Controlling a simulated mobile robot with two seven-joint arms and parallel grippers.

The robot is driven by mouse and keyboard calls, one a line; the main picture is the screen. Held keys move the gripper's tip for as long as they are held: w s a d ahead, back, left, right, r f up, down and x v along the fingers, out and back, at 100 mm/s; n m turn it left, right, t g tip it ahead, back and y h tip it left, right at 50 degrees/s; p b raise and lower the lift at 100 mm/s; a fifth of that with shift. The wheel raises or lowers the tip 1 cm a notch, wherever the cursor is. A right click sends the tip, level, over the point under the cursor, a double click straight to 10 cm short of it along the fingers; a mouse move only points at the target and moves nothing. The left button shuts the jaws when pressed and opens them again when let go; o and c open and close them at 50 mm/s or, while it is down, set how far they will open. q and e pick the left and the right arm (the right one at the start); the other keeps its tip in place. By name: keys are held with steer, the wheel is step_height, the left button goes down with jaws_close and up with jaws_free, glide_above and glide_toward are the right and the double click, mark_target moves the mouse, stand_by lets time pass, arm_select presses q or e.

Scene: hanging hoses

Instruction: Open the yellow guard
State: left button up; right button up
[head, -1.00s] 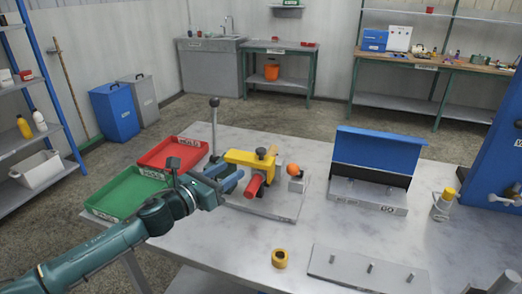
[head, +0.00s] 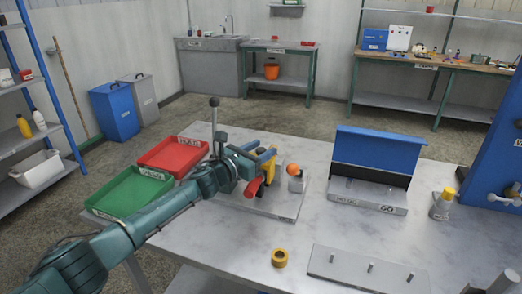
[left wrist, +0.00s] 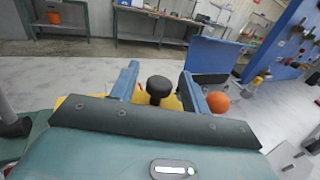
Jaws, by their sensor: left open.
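The yellow guard (head: 268,157) is on the grey fixture plate (head: 283,208) on the table, partly hidden by my left gripper. A black knob (left wrist: 160,84) on a stem rises at the guard. My left gripper (left wrist: 160,88) is open, with its blue fingers on either side of the knob; I cannot tell whether they touch it. Yellow of the guard also shows below the knob in the left wrist view (left wrist: 171,103). A red cylinder (head: 253,187) projects from the fixture's front.
An orange ball (head: 294,170) on a small post stands right of the guard. An upright lever (head: 214,125) stands at the back left. Red (head: 172,155) and green (head: 128,192) trays lie left. A yellow ring (head: 279,258) lies in front. The blue-lidded box (head: 377,153) stands right.

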arm_select(q)
steer(key=shift+w+d, duration=0.15)
steer(key=shift+c, duration=0.6)
jaws_close()
